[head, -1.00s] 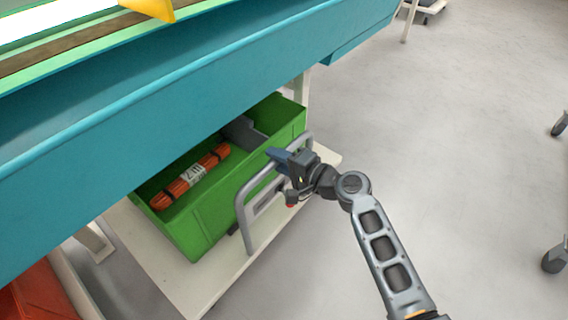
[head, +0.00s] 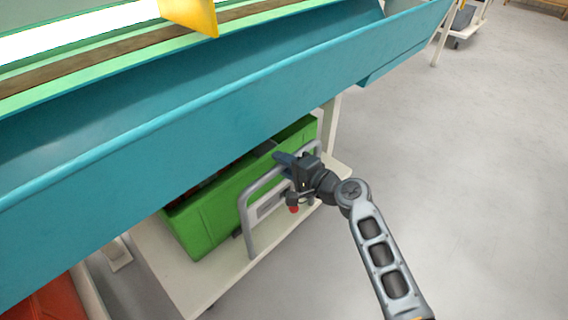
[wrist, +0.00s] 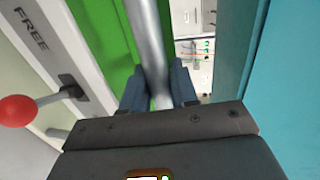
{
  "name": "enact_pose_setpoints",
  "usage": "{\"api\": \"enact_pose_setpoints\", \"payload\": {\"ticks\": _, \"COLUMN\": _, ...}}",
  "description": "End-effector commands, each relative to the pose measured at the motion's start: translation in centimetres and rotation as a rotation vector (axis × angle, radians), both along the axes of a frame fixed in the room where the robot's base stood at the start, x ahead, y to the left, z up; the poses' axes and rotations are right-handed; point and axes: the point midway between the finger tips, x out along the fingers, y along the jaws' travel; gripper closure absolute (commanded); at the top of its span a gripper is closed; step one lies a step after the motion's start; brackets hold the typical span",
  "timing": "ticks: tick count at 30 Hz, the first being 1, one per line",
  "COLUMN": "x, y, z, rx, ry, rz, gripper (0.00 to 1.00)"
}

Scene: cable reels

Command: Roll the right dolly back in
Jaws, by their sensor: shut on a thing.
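The dolly is a white platform (head: 168,268) with a grey tube handle (head: 247,212) at its near side and a green crate (head: 208,218) on it. It stands partly beneath the teal bench (head: 180,135), which hides the crate's far part. My gripper (head: 283,163) is shut on the handle's upper bar. In the wrist view the bar (wrist: 148,45) runs between my two fingers (wrist: 158,88). A lever with a red knob (wrist: 16,111) sits beside a plate marked FREE (wrist: 30,32).
White bench legs (head: 332,125) stand close to the dolly. A red container (head: 48,300) is at the lower left. Open grey floor (head: 460,190) lies to the right. Another wheeled cart (head: 460,22) stands at the far right back.

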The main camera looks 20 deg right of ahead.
Motion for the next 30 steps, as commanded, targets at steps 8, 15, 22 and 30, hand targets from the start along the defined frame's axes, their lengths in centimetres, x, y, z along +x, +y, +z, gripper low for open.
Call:
{"api": "enact_pose_setpoints", "payload": {"ticks": 8, "x": 0.1, "y": 0.2, "z": 0.1, "rx": 0.0, "ry": -0.003, "rz": 0.002, "gripper": 0.54}}
{"api": "enact_pose_setpoints", "payload": {"ticks": 15, "x": -0.1, "y": 0.0, "z": 0.2, "rx": 0.0, "ry": -0.001, "rz": 0.001, "gripper": 0.54}}
{"api": "enact_pose_setpoints", "payload": {"ticks": 22, "x": -2.8, "y": -1.6, "z": 0.9, "rx": 0.0, "ry": -0.001, "rz": 0.0, "gripper": 0.54}}
{"api": "enact_pose_setpoints", "payload": {"ticks": 30, "x": -5.9, "y": -3.3, "z": 1.5, "rx": 0.0, "ry": -0.001, "rz": 0.0, "gripper": 0.54}}
